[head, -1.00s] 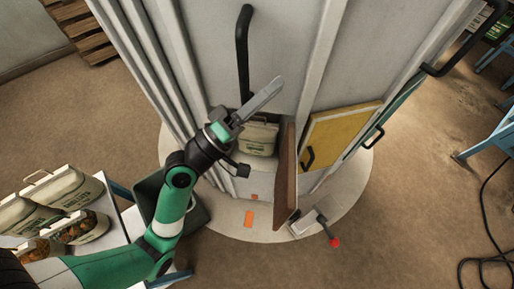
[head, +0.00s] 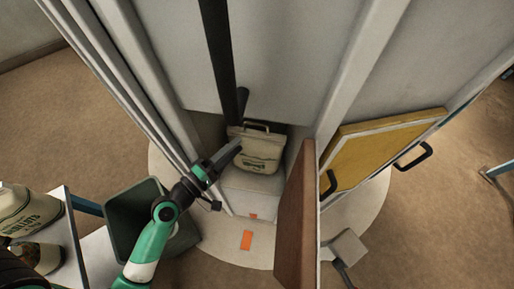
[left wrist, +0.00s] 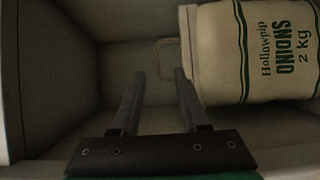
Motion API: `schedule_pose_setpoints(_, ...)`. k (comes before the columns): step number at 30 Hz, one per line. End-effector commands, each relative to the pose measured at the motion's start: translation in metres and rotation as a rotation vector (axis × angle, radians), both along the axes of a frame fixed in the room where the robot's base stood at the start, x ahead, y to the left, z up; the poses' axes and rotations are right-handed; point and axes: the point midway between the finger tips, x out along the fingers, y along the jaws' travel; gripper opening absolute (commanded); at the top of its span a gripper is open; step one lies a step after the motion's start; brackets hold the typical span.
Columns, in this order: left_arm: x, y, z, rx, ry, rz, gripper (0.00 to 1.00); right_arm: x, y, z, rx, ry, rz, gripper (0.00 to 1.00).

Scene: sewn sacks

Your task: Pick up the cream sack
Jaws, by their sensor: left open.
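A cream sack (head: 260,158) with a handle on top stands upright in the open lower compartment of the tall grey cabinet. In the left wrist view the sack (left wrist: 262,55) fills the upper right, with green stripes and the words "Hollowpip ONIONS 2 kg". My left gripper (head: 228,153) is at the compartment's mouth, just left of the sack. In the left wrist view its two fingers (left wrist: 158,78) are apart with nothing between them, left of the sack. I cannot tell whether the right finger touches it. My right gripper is not in view.
A brown door (head: 296,215) stands open right of the compartment. A yellow panel (head: 375,150) with a black handle is beyond it. A dark green bin (head: 150,215) stands at left, near a white table with another pale sack (head: 28,210). An orange mark (head: 246,240) lies in front.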

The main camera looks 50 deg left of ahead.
Motion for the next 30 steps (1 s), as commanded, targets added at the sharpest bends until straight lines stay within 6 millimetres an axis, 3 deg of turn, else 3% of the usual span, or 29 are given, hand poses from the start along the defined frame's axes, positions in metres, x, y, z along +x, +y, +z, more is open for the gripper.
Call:
schedule_pose_setpoints(6,0.041,0.002,0.002,0.001,-0.002,-0.003,0.45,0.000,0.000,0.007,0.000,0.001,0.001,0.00)
schedule_pose_setpoints(14,0.054,0.005,0.002,0.001,-0.004,-0.001,0.45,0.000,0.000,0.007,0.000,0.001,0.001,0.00)
schedule_pose_setpoints(21,0.092,0.013,0.003,0.002,-0.003,-0.003,0.45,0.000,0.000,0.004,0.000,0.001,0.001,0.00)
schedule_pose_setpoints(30,0.100,0.014,0.003,0.001,-0.002,-0.001,0.45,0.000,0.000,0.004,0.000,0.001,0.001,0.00)
